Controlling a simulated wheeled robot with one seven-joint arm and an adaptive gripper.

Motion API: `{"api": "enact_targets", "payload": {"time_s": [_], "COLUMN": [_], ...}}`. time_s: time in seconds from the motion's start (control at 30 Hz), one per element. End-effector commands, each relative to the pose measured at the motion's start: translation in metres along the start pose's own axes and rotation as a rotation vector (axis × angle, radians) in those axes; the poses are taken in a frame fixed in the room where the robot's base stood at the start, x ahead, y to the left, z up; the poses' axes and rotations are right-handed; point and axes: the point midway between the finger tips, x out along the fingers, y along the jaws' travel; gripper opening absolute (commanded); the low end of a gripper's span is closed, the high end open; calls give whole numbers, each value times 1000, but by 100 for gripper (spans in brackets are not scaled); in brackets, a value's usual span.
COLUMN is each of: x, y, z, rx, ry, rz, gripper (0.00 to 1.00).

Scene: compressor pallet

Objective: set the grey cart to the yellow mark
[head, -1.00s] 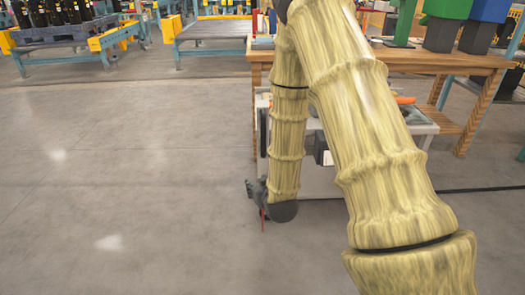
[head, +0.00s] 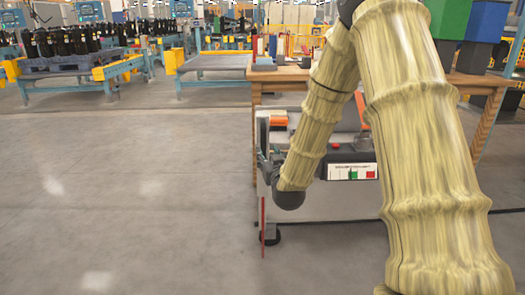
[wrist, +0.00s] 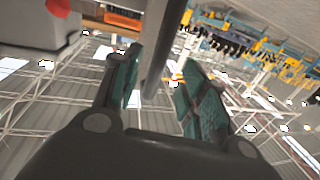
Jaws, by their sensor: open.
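The grey cart (head: 340,207) stands in front of the wooden bench in the head view, partly hidden behind my arm. Its upper tray carries tools and a white panel with red and green squares. My gripper (head: 268,165) is at the cart's left end, beside its upright bar. In the wrist view my gripper (wrist: 162,62) is open, with teal finger pads apart. A dark grey bar (wrist: 167,35) shows between the fingers; I cannot tell whether either pad touches it. No yellow floor mark is visible in these views.
The wooden bench (head: 267,83), with green and blue bins, is behind the cart. Low blue-framed conveyors with yellow ends (head: 108,73) stand at the far left. The concrete floor (head: 130,190) left of the cart is wide and clear.

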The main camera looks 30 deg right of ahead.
Motion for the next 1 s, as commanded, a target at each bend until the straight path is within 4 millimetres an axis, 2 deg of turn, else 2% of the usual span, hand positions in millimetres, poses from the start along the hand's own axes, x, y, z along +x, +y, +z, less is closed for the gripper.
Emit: {"api": "enact_targets", "payload": {"time_s": [0.2, 0.43, 0.63, 0.93, 1.0], "x": [37, 66, 77, 78, 78], "y": [0, 0, 0, 0, 0], "z": [3, 3, 1, 1, 1], "rx": [0, 1, 0, 0, 0], "ry": [2, 1, 0, -1, -1], "rz": [1, 0, 0, 0, 0], "gripper": [42, 42, 42, 42, 30]}}
